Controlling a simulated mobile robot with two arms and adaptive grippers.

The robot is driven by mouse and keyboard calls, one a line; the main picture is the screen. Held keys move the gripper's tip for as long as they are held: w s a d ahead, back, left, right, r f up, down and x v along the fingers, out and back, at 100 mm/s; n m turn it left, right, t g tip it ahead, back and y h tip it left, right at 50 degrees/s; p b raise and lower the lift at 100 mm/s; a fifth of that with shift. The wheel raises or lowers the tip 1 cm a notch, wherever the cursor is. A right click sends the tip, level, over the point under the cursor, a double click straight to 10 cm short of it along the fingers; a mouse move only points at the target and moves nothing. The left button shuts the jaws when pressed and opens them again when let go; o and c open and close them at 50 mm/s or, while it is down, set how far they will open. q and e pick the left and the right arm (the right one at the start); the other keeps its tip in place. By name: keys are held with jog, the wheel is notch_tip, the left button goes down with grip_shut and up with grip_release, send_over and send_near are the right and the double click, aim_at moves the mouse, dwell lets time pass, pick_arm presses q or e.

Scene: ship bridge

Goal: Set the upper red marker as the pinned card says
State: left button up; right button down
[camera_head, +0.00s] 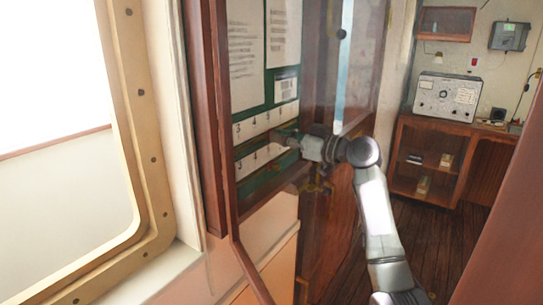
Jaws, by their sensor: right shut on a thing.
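A wall case holds a green board (270,92) with white sheets pinned to it: a left sheet (245,50), a right sheet (283,32) and a small card (286,89) below. Their writing is too small to read. Below them run an upper numbered strip (251,126) and a lower numbered strip (252,160). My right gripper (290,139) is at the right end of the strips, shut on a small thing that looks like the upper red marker. Its fingers hide the thing, and no red shows there. My left gripper is out of view.
The case's wooden frame (217,110) stands close left of the strips. A glazed wooden door or panel (338,75) is on the right, beside my arm. Further left is a window frame (150,160). A grey instrument (446,98) sits on a far wooden cabinet (405,140).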

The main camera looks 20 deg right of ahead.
pick_arm(q)
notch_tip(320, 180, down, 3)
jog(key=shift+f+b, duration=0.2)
jog(key=shift+b, duration=0.85)
pick_arm(e)
jog(key=w+d, duration=0.3)
jog(key=d, duration=0.1)
jog(key=shift+w+d, duration=0.4)
jog(key=c, duration=1.1)
grip_release()
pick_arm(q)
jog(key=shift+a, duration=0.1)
pick_arm(e)
jog(key=v, duration=1.2)
